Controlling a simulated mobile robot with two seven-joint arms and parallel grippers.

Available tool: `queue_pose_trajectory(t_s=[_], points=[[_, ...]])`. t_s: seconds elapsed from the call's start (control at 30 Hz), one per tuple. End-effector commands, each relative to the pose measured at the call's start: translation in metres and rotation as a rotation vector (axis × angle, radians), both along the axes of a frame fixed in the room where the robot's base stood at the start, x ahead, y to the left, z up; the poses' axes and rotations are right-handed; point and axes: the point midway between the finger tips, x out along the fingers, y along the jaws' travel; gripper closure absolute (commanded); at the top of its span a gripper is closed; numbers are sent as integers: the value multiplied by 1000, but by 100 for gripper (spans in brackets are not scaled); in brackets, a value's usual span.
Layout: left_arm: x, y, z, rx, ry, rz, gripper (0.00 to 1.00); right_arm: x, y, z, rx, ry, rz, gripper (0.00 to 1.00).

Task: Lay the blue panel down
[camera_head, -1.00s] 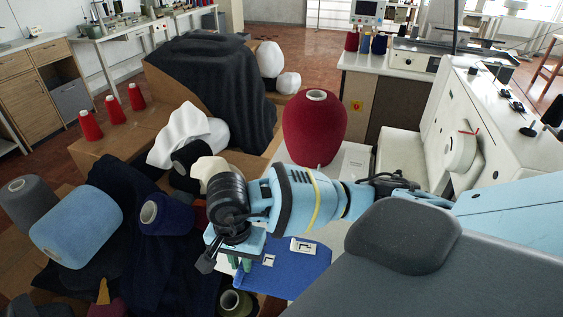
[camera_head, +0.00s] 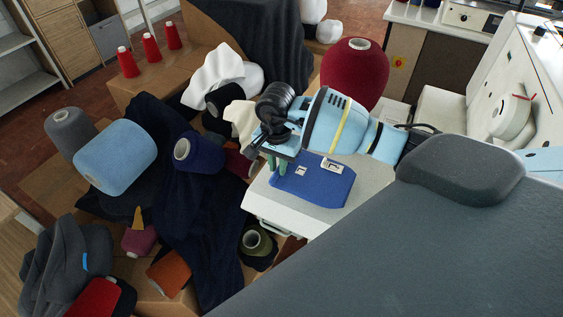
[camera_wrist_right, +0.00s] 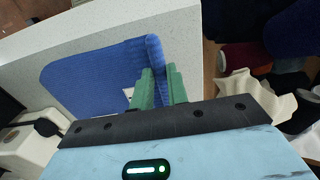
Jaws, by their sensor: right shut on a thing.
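In the right wrist view the blue panel (camera_wrist_right: 90,78) spreads out from the green fingers of the right gripper (camera_wrist_right: 160,78), with a raised fold or edge between the fingertips. I cannot tell whether the panel's underside touches the worktop all over. My left gripper is not in view.
The white worktop (camera_head: 275,207) has bare surface around the panel. A large red cone (camera_head: 354,75) stands behind. Dark cloth (camera_head: 190,235) and several yarn cones, including a light blue one (camera_head: 115,157), lie at left. A white machine (camera_head: 500,100) stands at right.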

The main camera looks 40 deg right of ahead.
Motion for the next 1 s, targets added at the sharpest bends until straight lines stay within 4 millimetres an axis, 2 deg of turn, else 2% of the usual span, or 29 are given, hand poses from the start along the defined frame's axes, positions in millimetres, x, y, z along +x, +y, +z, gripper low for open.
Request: queue_pose_trajectory(t_s=[0.13,0.53,0.8,1.0], points=[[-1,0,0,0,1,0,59,14,-14,-2,0,1,-2,99],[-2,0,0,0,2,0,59,25,-26,-4,0,1,-1,99],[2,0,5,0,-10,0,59,24,-25,-34,2,2,2,99],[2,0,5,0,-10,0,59,24,-25,-39,0,1,2,99]])
